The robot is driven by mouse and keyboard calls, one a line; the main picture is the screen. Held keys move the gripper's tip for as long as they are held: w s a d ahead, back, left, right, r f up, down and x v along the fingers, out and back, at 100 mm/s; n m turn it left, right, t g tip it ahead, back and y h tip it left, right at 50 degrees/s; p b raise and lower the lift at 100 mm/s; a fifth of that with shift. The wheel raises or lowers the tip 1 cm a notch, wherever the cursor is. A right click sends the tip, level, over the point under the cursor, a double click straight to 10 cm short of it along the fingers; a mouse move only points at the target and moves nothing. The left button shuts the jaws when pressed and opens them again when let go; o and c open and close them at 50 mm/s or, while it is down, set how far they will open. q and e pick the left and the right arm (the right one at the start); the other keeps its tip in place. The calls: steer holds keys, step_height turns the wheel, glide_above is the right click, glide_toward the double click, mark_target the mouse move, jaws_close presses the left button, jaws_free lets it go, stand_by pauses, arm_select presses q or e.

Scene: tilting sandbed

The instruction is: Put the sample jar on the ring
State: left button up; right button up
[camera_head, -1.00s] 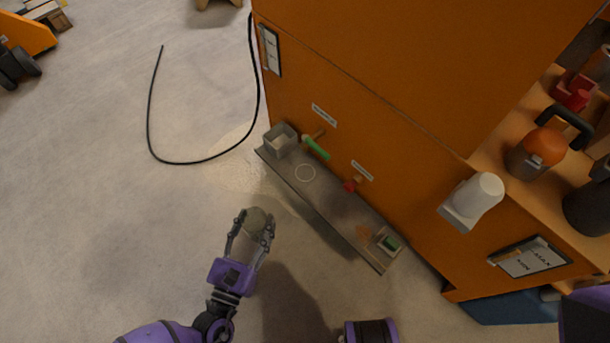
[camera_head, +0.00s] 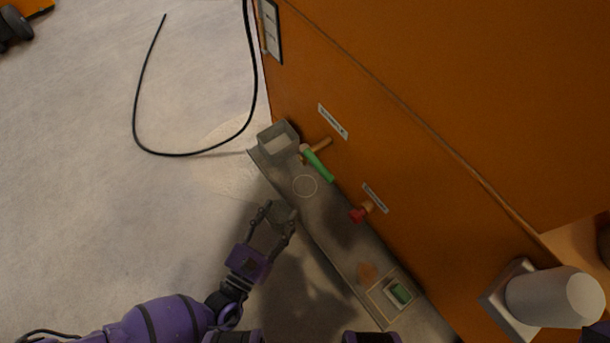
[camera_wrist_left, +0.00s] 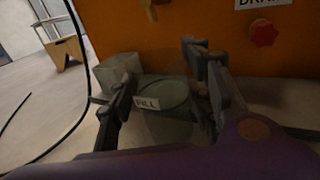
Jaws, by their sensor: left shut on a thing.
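The sample jar (camera_head: 282,212) is a small, greyish, see-through jar. My left gripper (camera_head: 279,216) is shut on it, with a finger on each side. In the left wrist view the jar (camera_wrist_left: 170,97) sits between the fingers, and a white tag reading FILL shows at it. The ring (camera_head: 305,186) is a thin pale circle on the grey ledge (camera_head: 328,232) along the orange cabinet. The jar is at the ledge's front edge, to the lower left of the ring. I cannot tell its height above the ledge. My right gripper is not in view.
A red knob (camera_head: 360,214) juts from the cabinet (camera_head: 400,150). A framed green item (camera_head: 399,292) lies toward the right end. A black cable (camera_head: 138,105) lies on the floor.

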arm_select(q)
steer(key=b+x, duration=0.2)
steer(key=x, duration=0.7)
steer(key=shift+w+d, duration=0.25)
steer(key=shift+w, duration=0.1)
steer(key=b+x, duration=0.1)
steer(key=x, duration=0.1)
steer(key=shift+w+d, duration=0.2)
steer(key=shift+w, duration=0.15)
steer(key=shift+w+d+f+b, duration=0.15)
steer(key=shift+w+f+b, duration=0.25)
steer(key=shift+f+b, duration=0.3)
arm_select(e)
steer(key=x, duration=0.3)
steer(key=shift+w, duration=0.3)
arm_select(q)
steer(key=o, duration=1.3)
